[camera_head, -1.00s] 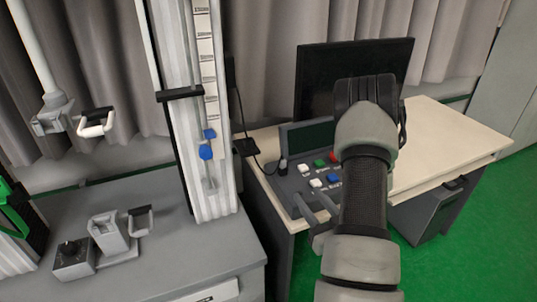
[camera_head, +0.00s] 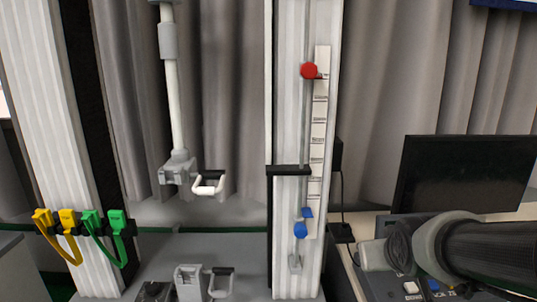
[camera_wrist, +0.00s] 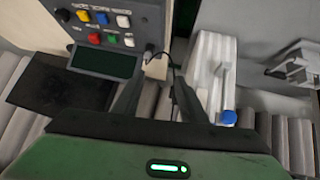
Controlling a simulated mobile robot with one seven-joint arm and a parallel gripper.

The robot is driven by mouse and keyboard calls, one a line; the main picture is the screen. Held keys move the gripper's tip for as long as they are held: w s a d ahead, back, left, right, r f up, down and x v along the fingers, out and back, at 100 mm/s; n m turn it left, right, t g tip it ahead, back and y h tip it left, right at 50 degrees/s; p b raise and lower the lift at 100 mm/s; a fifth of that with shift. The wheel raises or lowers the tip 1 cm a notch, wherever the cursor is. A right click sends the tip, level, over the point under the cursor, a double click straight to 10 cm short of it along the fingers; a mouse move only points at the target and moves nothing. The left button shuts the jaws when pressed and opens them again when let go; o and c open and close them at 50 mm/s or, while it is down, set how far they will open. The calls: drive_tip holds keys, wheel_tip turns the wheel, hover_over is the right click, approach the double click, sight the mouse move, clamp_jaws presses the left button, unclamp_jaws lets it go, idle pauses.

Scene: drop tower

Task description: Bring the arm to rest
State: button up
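My arm (camera_head: 480,250) reaches in from the lower right in the head view, in front of the control panel and below the black monitor. My gripper (camera_wrist: 157,78) shows in the wrist view. Its two dark fingers stand apart with nothing held between them, so it is open. Beyond the fingers are the control panel (camera_wrist: 145,20) with several coloured buttons and a small dark display (camera_wrist: 105,62). The gripper itself is not seen in the head view.
The drop tower column (camera_head: 290,220) with a scale, a red knob (camera_head: 309,70) and a blue knob (camera_head: 300,230) stands mid-view. A hanging rod clamp (camera_head: 177,172) is left of it. Yellow (camera_head: 68,220) and green (camera_head: 117,222) clips hang farther left. The monitor (camera_head: 465,175) stands right.

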drive_tip(key=s+a+r+g+y+p, duration=0.1)
drive_tip(key=s+a+r+g, duration=0.15)
drive_tip(key=s+a, duration=0.35)
drive_tip(key=s+a+r+g+y+p, duration=0.1)
drive_tip(key=s+a+r, duration=0.2)
drive_tip(key=s, duration=0.6)
wheel_tip(320, 180, up, 20)
drive_tip(key=p, duration=2)
drive_tip(key=shift+w, duration=0.4)
drive_tip(key=shift+a+r, duration=0.1)
